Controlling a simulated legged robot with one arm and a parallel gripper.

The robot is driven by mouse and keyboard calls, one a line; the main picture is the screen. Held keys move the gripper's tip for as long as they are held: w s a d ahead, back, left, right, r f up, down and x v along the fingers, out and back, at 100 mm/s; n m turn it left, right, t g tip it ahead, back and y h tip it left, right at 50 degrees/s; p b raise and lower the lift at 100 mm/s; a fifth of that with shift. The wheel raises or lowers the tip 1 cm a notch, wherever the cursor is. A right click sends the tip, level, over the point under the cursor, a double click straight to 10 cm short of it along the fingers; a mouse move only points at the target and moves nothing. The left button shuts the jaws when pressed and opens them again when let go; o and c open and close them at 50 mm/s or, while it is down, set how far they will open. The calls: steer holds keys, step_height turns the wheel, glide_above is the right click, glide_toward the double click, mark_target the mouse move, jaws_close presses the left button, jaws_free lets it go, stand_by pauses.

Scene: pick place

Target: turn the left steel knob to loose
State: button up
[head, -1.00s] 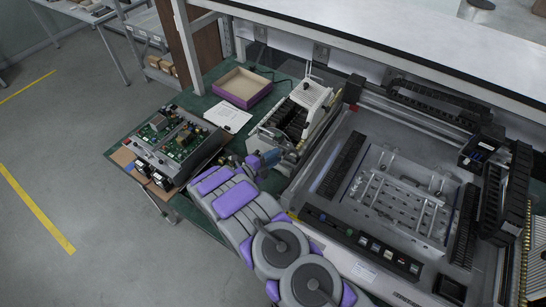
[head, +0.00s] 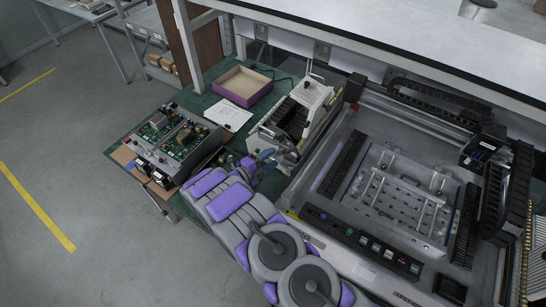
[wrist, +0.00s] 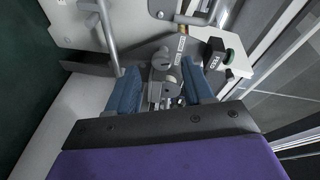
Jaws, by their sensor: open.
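The fingers are open, with one on each side of a cluster of small metal parts (wrist: 157,92). I cannot tell whether either finger touches the knob or these parts. In the head view my gripper (head: 277,157) is at the machine's near end, and the knob is too small to make out there.
In the wrist view, a black knob (wrist: 215,55) sits to the right and a metal bar (wrist: 108,35) to the left. In the head view, a circuit-board unit (head: 170,140), purple-sided tray (head: 242,86) and paper (head: 228,116) are left of the machine; a large flatbed machine (head: 395,195) is right.

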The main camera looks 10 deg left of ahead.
steer(key=v, duration=1.5)
steer(key=shift+a+f, duration=0.2)
